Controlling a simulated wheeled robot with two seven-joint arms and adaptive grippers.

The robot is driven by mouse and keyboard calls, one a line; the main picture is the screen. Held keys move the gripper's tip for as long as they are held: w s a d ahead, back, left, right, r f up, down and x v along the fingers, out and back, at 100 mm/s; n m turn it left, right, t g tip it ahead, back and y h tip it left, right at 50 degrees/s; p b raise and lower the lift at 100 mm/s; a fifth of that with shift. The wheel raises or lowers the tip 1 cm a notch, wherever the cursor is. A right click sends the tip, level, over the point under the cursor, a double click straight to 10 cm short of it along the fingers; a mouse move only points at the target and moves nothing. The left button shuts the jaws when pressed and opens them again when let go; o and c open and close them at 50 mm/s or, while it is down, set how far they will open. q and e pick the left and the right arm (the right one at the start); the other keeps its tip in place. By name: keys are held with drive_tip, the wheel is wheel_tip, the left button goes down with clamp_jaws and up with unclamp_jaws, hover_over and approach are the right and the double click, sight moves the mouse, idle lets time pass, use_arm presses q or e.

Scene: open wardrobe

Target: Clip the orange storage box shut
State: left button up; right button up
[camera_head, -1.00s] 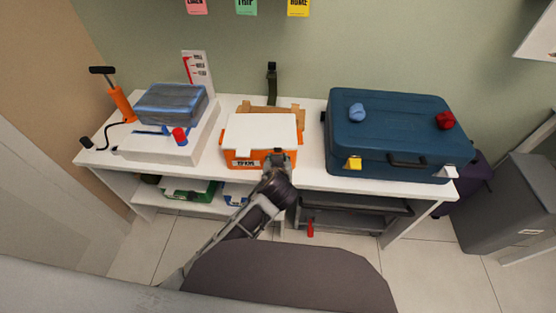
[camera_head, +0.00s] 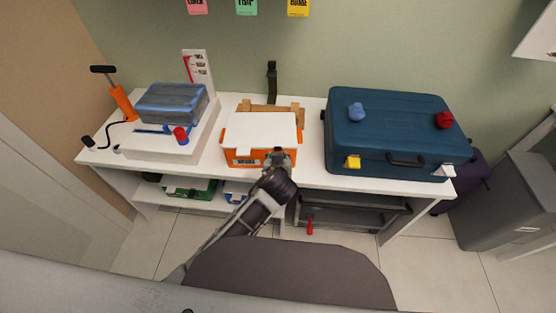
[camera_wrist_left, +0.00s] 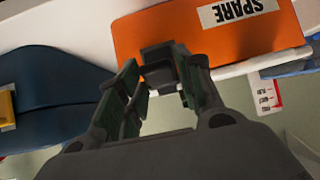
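The orange storage box (camera_head: 235,158) stands on the white shelf with its white lid (camera_head: 262,131) lying on top. Its front carries a SPARE label, and the orange front (camera_wrist_left: 180,32) fills the top of the left wrist view, upside down. My left gripper (camera_head: 279,156) is at the right part of the box front, just below the lid edge. In the wrist view its fingers (camera_wrist_left: 157,80) are apart, with a dark block (camera_wrist_left: 158,58) between them at the box front. I cannot tell if they touch it. The gripper hides that part of the front in the head view. My right gripper is not in view.
A blue suitcase (camera_head: 400,118) stands close to the right of the box. A white case (camera_head: 160,147) with a grey-blue bundle (camera_head: 170,103) is to the left, beside an orange pump (camera_head: 122,102). A brown piece (camera_head: 284,106) lies behind the box. Lower shelves hold other boxes.

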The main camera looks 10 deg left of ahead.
use_arm(q)
drive_tip(key=shift+o, duration=1.3)
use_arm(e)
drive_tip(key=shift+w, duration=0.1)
use_arm(q)
drive_tip(key=v, duration=1.2)
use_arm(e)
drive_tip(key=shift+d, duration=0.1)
use_arm(q)
drive_tip(key=shift+f, duration=0.25)
